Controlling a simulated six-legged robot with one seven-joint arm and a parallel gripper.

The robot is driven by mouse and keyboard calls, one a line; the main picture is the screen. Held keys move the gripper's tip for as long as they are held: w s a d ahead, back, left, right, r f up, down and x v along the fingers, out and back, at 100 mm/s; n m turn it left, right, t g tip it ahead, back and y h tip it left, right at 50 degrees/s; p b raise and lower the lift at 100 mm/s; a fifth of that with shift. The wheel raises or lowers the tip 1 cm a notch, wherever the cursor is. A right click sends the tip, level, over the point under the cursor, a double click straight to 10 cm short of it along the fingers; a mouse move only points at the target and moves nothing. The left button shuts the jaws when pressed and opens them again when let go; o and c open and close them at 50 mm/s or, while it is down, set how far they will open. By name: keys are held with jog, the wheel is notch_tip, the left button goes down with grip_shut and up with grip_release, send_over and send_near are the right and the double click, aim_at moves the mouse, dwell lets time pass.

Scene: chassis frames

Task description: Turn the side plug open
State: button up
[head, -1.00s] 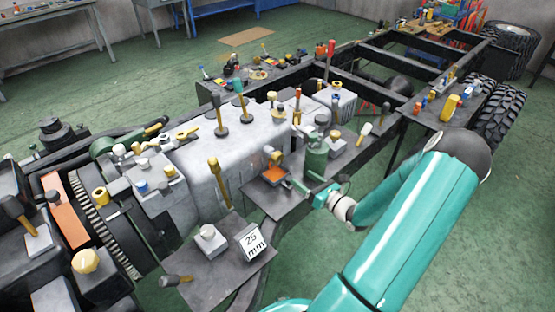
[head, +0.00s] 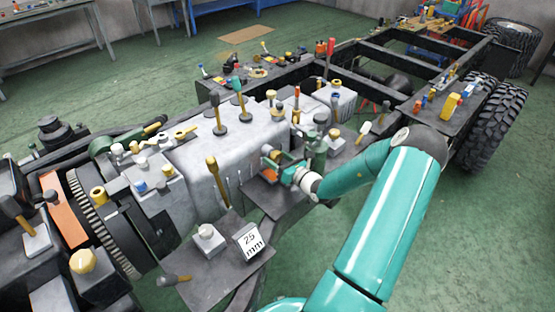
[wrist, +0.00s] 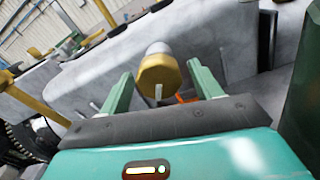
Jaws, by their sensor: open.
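The side plug (wrist: 158,76) shows in the wrist view as a yellow, faceted cap on a pale round stub at the side of the grey block. My gripper (wrist: 159,70) is open, with one green finger to the left of the plug and one to the right. Gaps show between the plug and both fingers. In the head view, my gripper (head: 280,172) is against the near side of the grey housing (head: 235,145). It partly hides the plug there, and I cannot tell the plug's exact outline.
A green cylinder (head: 316,155) stands close to the right of my gripper. A tall yellow-handled lever (head: 217,182) rises to its left. A dark plate (head: 222,275) with a white 25 mm block (head: 249,240) lies nearer. Green floor (head: 450,230) is clear at right.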

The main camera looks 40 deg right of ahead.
jog(key=c, duration=1)
jog(key=shift+d+n, duration=0.1)
jog(key=shift+n, duration=2.3)
jog(key=o, duration=1)
jog(key=s, duration=1.3)
jog(key=shift+s+d, duration=0.2)
jog(key=shift+s, duration=0.2)
